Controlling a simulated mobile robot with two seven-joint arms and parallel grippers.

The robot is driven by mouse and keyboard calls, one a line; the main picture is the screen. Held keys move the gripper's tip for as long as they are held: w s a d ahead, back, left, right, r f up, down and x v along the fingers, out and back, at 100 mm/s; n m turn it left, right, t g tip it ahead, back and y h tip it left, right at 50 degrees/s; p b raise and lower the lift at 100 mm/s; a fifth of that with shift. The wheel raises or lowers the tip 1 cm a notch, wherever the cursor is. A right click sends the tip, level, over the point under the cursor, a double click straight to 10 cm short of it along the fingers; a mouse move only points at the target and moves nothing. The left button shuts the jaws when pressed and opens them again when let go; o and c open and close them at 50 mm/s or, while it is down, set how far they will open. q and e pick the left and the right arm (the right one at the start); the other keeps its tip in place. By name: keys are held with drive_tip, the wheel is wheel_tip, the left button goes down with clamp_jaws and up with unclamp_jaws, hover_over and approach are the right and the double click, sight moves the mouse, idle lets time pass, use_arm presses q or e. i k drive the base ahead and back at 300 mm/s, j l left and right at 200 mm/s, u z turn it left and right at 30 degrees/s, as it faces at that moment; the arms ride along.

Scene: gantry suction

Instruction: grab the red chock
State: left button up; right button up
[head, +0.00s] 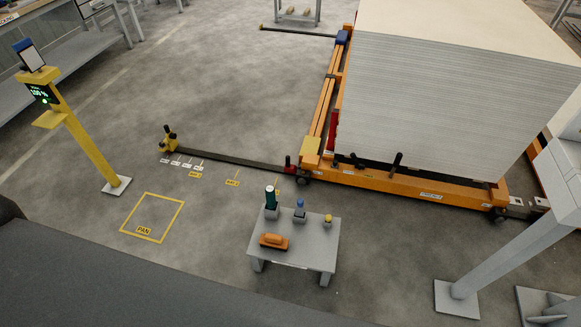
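A small red block (289,161), which looks like the red chock, sits at the right part of the dark floor rail (235,158), close against the front left corner of the orange cart (400,182). It is small in the picture, and whether it touches the cart's wheel I cannot tell. A taller red part (332,130) shows on the cart's left side beside the stack. Neither of my grippers is in view.
A low grey table (315,257) holds an orange tool (273,241), a dark green bottle (270,196) and two small items. A yellow post (85,140) with a display stands left, near a yellow floor square marked PAN (130,214). A large sheet stack (440,105) loads the cart.

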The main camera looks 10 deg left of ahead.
sight(289, 168)
drive_tip(key=k, duration=0.65)
drive_tip(key=z, duration=2.15)
drive_tip(key=j+z, duration=0.15)
drive_tip(key=z, duration=0.15)
drive_tip(key=k+j, duration=0.15)
drive_tip(key=j, duration=0.2)
drive_tip(key=k+j, duration=0.15)
drive_tip(key=j, duration=0.25)
drive_tip(key=k+j, duration=0.1)
drive_tip(key=j, duration=0.25)
drive_tip(key=k+j, duration=0.15)
drive_tip(key=j, duration=0.2)
drive_tip(key=k+j, duration=0.15)
drive_tip(key=j, duration=0.25)
drive_tip(key=k+j, duration=0.15)
drive_tip(key=j, duration=0.2)
drive_tip(key=k+j, duration=0.15)
drive_tip(key=j, duration=0.2)
